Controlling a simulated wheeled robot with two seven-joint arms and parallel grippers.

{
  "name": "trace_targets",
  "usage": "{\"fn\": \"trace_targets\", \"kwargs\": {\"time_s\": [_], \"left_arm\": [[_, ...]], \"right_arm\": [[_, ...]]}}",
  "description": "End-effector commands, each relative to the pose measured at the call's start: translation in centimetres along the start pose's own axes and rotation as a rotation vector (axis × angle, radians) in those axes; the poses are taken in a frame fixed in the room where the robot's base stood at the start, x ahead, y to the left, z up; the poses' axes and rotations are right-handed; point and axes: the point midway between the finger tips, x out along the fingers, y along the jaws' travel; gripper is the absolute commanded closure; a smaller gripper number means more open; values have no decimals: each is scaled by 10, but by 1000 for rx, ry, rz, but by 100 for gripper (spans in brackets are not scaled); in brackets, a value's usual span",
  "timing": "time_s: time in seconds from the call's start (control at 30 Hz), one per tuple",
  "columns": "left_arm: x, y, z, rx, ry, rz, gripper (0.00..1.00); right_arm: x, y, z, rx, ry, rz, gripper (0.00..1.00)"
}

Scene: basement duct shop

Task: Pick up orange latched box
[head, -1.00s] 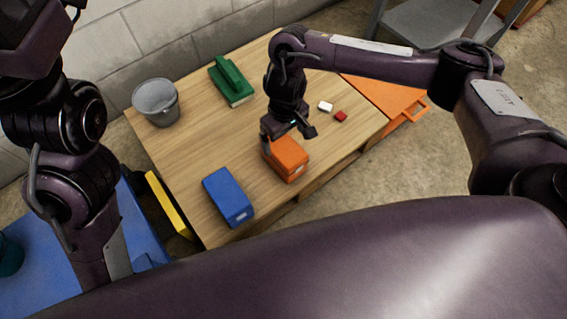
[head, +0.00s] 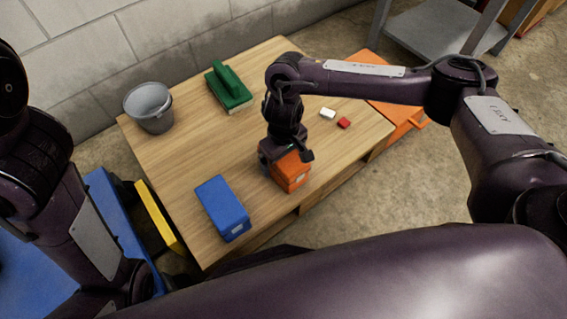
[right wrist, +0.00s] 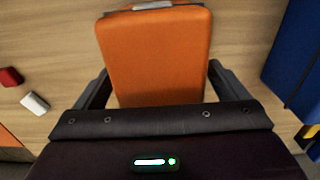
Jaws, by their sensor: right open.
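The orange latched box (head: 291,172) sits on the wooden table near its front edge, to the right of a blue box. My right gripper (head: 285,158) is over it, pointing down, and hides part of its top. In the right wrist view the orange box (right wrist: 156,52) lies between the two open fingers, with a grey latch or handle at its far end. The fingers of my right gripper (right wrist: 155,90) stand on either side of the box, and I cannot tell whether they touch it. My left arm shows at the left edge of the head view, but its gripper is out of view.
On the table (head: 180,160) are a blue box (head: 222,208), a grey bucket (head: 149,107), a green object (head: 229,87), a white block (head: 328,113) and a red block (head: 344,123). A yellow panel (head: 159,217) stands at the left edge. An orange surface (head: 397,112) adjoins the right.

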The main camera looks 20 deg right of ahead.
Motion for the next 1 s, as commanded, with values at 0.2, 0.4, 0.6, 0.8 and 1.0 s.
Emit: {"fn": "trace_targets", "kwargs": {"time_s": [0.2,0.4,0.6,0.8,1.0], "left_arm": [[0,0,0,0,0,0,100],[0,0,0,-1,0,0,100],[0,0,0,-1,1,0,100],[2,0,0,-1,2,1,100],[2,4,8,-20,-18,9,100]], "right_arm": [[-1,0,0,0,0,0,25],[0,0,0,-1,0,0,51],[-1,0,0,-1,1,0,66],[-3,0,0,-1,1,-1,66],[-23,0,0,-1,2,-1,66]]}}
